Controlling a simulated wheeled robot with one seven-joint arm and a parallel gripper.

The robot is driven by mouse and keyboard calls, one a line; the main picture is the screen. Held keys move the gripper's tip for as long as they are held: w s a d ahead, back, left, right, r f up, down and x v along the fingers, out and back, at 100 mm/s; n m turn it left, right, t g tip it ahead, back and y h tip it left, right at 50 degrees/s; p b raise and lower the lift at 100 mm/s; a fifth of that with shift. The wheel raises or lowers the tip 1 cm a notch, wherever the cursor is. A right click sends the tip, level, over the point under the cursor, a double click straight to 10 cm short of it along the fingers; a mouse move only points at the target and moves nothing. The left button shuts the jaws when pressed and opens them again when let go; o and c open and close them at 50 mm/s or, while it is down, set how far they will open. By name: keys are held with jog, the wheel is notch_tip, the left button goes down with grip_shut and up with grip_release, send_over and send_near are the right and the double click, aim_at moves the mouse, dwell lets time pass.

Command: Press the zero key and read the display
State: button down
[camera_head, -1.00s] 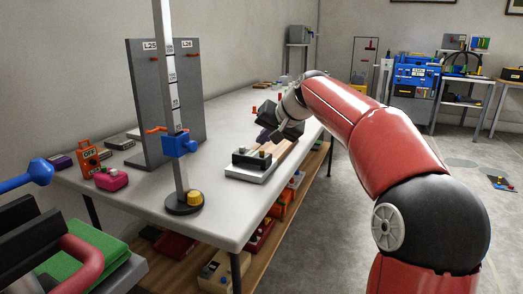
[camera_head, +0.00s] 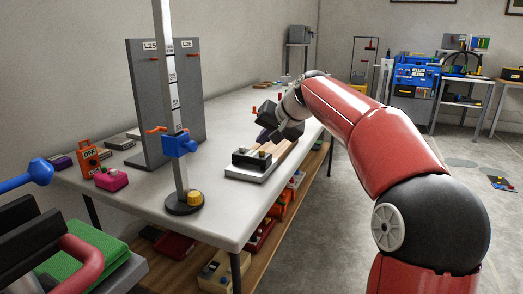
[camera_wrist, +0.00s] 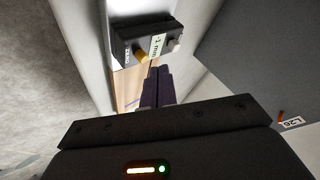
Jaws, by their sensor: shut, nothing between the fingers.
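The black gauge box (camera_head: 247,160) sits on a light base plate on the long table in the head view. In the wrist view the gauge box (camera_wrist: 122,32) shows near the top, with a yellow zero key (camera_wrist: 141,57) beside the word ZERO. Its white display (camera_wrist: 158,45) appears to read "-1 mm", seen sideways. My gripper (camera_wrist: 155,72) is shut and empty, with its dark fingertips close to the key in the picture; I cannot tell whether they touch it. In the head view my gripper (camera_head: 265,136) is just behind the box.
A tall scale post (camera_head: 174,100) with a blue slider stands left of the box, before a grey upright board (camera_head: 150,95). An orange box (camera_head: 88,156) and a pink box (camera_head: 111,179) lie at the table's left. The table's front middle is clear.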

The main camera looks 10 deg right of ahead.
aim_at(265, 157)
jog(key=shift+f, duration=0.1)
jog(key=shift+f+b, duration=0.3)
jog(key=shift+f+b, duration=0.3)
jog(key=shift+f, duration=0.05)
dwell(0.5)
jog(key=shift+r, duration=0.1)
jog(key=shift+r+p, duration=0.7)
jog(key=shift+p, duration=0.05)
jog(key=shift+r, duration=0.1)
notch_tip(265, 157, up, 4)
jog(key=p, duration=0.4)
jog(key=shift+r, duration=0.9)
